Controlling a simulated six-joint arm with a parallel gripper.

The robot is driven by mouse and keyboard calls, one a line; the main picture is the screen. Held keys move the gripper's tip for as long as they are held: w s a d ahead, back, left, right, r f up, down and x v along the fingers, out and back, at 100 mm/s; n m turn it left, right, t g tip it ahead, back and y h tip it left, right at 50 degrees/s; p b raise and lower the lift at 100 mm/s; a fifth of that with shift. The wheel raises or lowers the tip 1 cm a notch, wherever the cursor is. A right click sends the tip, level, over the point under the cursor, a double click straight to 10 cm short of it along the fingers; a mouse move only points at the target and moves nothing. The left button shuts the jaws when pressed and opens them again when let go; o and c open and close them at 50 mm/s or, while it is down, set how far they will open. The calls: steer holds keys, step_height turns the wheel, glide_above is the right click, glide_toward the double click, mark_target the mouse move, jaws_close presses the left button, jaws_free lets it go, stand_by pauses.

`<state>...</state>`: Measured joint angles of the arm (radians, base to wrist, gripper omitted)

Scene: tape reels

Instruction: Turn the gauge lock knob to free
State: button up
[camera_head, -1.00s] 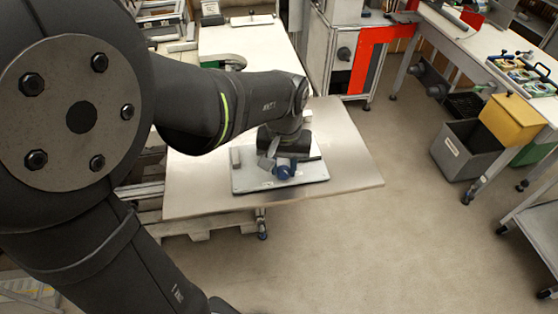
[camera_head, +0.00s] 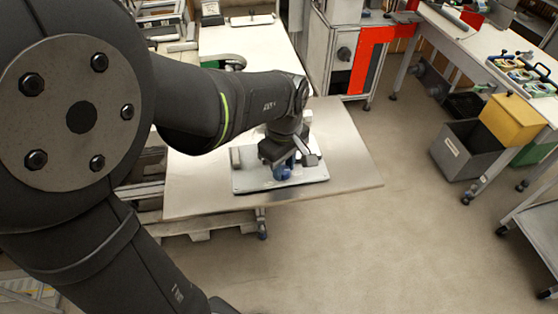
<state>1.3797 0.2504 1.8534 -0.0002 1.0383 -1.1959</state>
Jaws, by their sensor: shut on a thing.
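A blue knob (camera_head: 282,173) stands on a pale grey plate (camera_head: 247,183) on the table, in the middle of the head view. I take it for the gauge lock knob. My gripper (camera_head: 286,163) is down over the plate and shut on the blue knob. The fingers and wrist hide part of the knob, and its markings are too small to read. A small grey block (camera_head: 236,158) stands at the plate's left end.
The plate lies on a bare table (camera_head: 345,150) with clear room to the right and in front. A dark grey bin (camera_head: 465,150) and a yellow box (camera_head: 511,118) are far off at the right. A second pale bench (camera_head: 250,42) lies behind.

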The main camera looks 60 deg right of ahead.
mark_target(284, 169)
steer(key=shift+n, duration=1.1)
steer(key=o, duration=1)
step_height(284, 169, up, 18)
steer(key=shift+f, duration=0.25)
step_height(284, 169, down, 18)
steer(key=shift+r, duration=0.25)
steer(key=shift+r, duration=0.1)
stand_by(0.3)
